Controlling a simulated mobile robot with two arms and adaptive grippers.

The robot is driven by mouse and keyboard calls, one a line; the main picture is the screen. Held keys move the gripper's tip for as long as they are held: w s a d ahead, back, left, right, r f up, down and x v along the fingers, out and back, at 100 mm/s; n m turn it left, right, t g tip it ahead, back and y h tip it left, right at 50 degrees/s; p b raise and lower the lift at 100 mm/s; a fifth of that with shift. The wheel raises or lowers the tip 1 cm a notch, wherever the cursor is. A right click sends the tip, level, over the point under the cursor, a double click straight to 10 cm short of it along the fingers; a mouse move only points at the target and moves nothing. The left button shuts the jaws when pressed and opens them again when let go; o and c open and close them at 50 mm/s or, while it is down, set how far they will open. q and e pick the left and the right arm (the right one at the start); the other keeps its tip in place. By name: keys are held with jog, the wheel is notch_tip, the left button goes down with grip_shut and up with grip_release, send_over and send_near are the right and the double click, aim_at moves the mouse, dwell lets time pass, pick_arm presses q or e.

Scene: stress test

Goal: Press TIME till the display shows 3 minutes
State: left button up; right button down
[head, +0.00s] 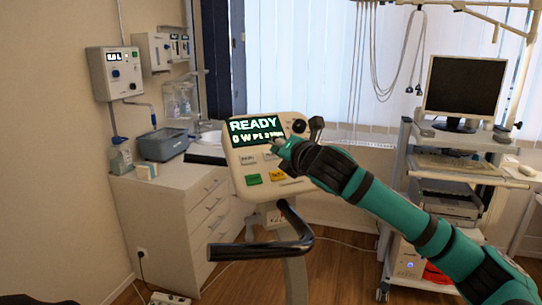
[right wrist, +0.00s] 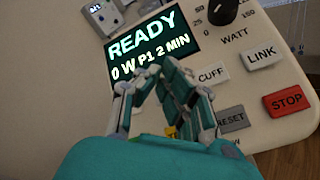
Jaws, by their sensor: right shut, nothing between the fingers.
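The control panel (head: 238,165) is a pale tilted console on a post. Its display (head: 256,124) is lit and reads READY. In the right wrist view, the display (right wrist: 145,42) also reads 0 W P1 2 MIN. My right gripper (head: 278,143) is shut and empty, its fingertips over the panel just below the display's right part. In the right wrist view, the gripper (right wrist: 145,76) covers part of the button area. I cannot tell whether it touches a button. No TIME label is readable; the fingers hide some buttons. My left gripper is out of view.
The CUFF (right wrist: 212,74), LINK (right wrist: 261,56), RESET (right wrist: 232,119) and red STOP (right wrist: 287,101) buttons lie to the right of the fingers. A dark knob (right wrist: 222,12) stands above them. A black handlebar (head: 262,247) curves below the panel. A computer cart (head: 400,165) stands at right.

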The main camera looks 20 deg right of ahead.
jog(key=shift+w, duration=0.1)
jog(key=shift+w+f+p, duration=0.15)
jog(key=shift+f+p, duration=0.15)
jog(key=shift+w+f, duration=0.25)
jog(key=shift+f, duration=0.15)
dwell(0.8)
jog(key=shift+s+r+p, duration=0.25)
jog(key=shift+r+p, duration=0.2)
jog(key=shift+p, duration=0.25)
jog(key=shift+s+r, duration=0.1)
jog(key=shift+r, duration=0.05)
jog(key=shift+s, duration=0.15)
